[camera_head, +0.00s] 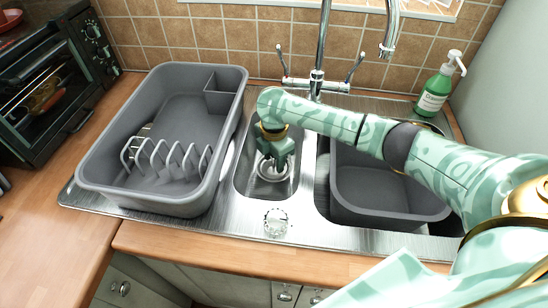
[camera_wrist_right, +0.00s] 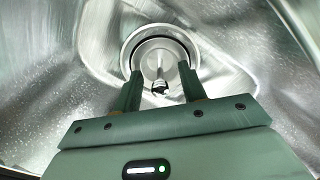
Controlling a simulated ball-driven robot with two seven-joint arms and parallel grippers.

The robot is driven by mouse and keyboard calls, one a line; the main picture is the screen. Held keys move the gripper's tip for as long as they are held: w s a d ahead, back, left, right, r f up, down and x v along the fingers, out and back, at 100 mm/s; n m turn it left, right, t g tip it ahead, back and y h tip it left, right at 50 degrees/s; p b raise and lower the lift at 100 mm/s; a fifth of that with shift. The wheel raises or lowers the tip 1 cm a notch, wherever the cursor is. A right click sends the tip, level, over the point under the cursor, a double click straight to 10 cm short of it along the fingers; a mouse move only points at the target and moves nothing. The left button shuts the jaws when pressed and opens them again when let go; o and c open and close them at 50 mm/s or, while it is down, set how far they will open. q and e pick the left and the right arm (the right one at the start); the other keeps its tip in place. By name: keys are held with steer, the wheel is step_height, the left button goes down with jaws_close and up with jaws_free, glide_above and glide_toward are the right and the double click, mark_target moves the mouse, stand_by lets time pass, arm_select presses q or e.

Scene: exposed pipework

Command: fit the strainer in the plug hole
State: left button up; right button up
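A small round strainer (camera_head: 268,174) with an upright stem is at the bottom of the narrow middle basin (camera_head: 246,187). In the right wrist view the pale strainer disc (camera_wrist_right: 148,58) lies inside a dark ring at the plug hole; I cannot tell whether it is fully seated. My right gripper (camera_head: 271,162) points down into this basin, just above the strainer. In the wrist view the fingers of my right gripper (camera_wrist_right: 161,78) are apart, with the stem between them and gaps on both sides. My left gripper is not in view.
A grey dish tub (camera_head: 150,207) with a rack stands left, and a grey bowl (camera_head: 385,212) sits in the right basin. A clear round object (camera_head: 276,222) stands on the front ledge. The tap (camera_head: 318,75) and green soap bottle (camera_head: 435,92) are behind.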

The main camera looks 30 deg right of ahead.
step_height(320, 180, up, 16)
steer(key=p, duration=0.8)
steer(key=shift+r, duration=0.15)
